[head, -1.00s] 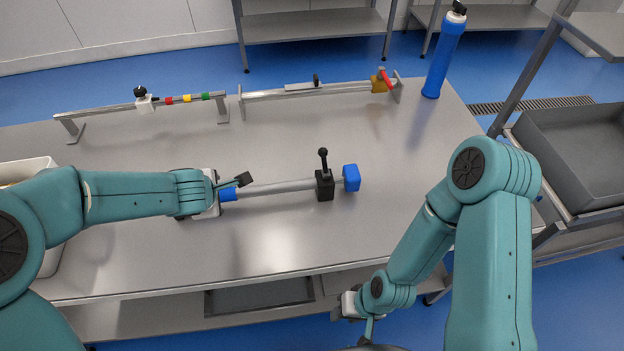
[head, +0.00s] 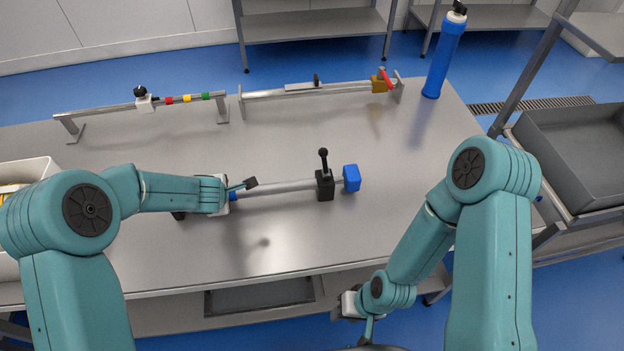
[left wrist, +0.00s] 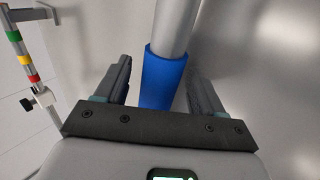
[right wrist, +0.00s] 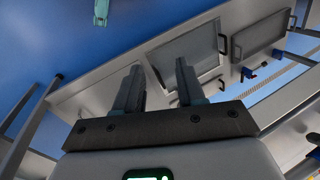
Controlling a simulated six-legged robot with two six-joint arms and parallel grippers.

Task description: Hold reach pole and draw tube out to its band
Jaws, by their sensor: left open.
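The reach pole (head: 285,187) lies across the middle of the table, a grey tube with a black clamp block and lever (head: 325,184) near its right part. A blue end piece (head: 351,178) is at its right end. A blue grip (left wrist: 163,80) is at its left end. My left gripper (head: 240,193) is at that grip; in the left wrist view its open fingers stand on either side of the blue grip, apart from it. No band shows on the tube. My right gripper (right wrist: 158,85) is open and empty, low in front of the table's front edge.
At the back stand a rail with red, yellow and green bands (head: 187,98) and a second rail with a brass block and red lever (head: 380,83). A blue bottle (head: 444,55) stands at the back right corner. A white bin (head: 22,172) is at the left; a grey tub (head: 575,150) is right of the table.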

